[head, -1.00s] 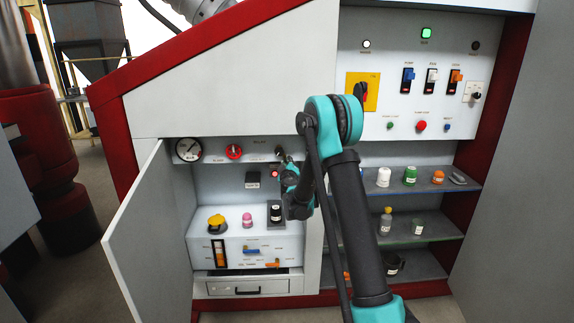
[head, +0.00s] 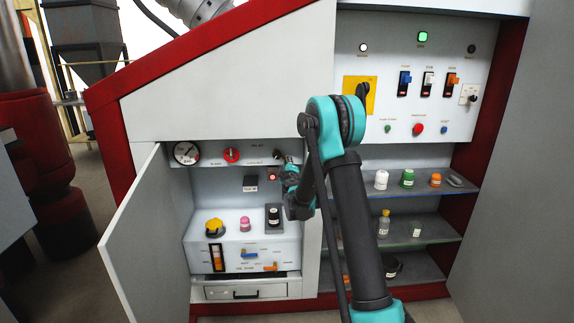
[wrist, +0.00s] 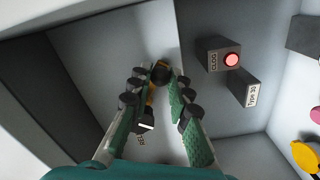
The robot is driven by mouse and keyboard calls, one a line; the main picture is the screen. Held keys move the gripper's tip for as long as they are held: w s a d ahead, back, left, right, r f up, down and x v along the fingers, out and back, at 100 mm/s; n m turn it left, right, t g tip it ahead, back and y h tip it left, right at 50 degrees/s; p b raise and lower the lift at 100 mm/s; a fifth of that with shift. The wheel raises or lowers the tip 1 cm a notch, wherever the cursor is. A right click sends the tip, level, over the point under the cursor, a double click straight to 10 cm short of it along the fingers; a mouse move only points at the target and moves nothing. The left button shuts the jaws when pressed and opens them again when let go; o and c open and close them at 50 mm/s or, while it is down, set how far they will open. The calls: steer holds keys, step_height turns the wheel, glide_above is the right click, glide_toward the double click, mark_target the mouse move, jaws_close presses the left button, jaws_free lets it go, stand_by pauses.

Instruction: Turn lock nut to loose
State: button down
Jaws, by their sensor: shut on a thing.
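In the wrist view a round black knob (wrist: 161,70) stands out from the pale cabinet wall between my fingertips. A brass-coloured part, seemingly the lock nut (wrist: 150,97), shows just below it, partly hidden by the fingers. My gripper (wrist: 160,86) has its two green fingers with black pads closed around this part. In the head view my gripper (head: 289,180) reaches into the open compartment at its upper right, just below the small dark knob (head: 279,155). The nut itself is hidden there by my gripper.
A pressure gauge (head: 186,152) and red knob (head: 232,155) are left of my gripper. A "CLOG" box with a red light (wrist: 231,60) is close to the right finger. Below stand a yellow knob (head: 214,227), pink knob (head: 245,224) and black knob (head: 274,217). The door (head: 137,240) hangs open.

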steer(key=c, duration=1.4)
jaws_free()
steer(key=shift+s, duration=0.1)
steer(key=s, duration=1.2)
